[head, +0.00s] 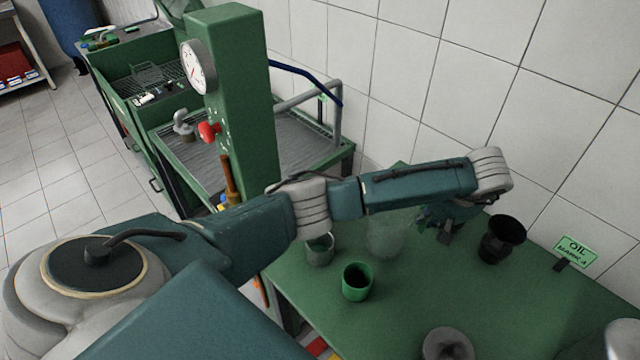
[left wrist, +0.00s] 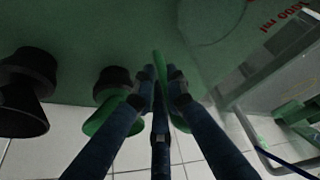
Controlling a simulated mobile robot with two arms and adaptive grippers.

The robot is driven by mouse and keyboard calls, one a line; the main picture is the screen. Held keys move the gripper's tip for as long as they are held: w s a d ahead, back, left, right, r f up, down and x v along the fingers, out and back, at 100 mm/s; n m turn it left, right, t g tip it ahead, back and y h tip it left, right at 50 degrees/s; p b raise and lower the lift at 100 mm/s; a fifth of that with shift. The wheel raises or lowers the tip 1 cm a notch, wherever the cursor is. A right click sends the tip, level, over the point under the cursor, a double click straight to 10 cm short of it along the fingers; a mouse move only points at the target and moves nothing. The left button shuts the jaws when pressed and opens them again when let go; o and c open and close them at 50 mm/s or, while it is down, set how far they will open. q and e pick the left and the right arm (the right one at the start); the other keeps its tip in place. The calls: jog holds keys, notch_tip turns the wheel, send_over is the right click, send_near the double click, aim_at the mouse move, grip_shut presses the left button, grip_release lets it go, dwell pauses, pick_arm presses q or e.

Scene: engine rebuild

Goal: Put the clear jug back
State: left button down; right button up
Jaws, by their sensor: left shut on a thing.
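The clear jug (head: 384,240) shows faintly in the head view, at the back of the green table, just left of my left gripper. In the left wrist view its see-through wall with red "1000 ml" marking (left wrist: 286,17) fills the upper right. My left gripper (head: 440,228) is shut on a green strip that looks like the jug's handle; the fingers (left wrist: 165,85) close around it in the left wrist view. I cannot tell whether the jug's base touches the table.
On the green table (head: 400,315) stand a green cup (head: 356,284), a grey cup (head: 319,250) and a black container (head: 502,240). A small "OIL" sign (head: 575,252) stands at the right. A green press column (head: 238,110) rises behind my arm. The tiled wall is close behind.

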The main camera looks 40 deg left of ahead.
pick_arm(q)
jog(key=shift+f, duration=0.4)
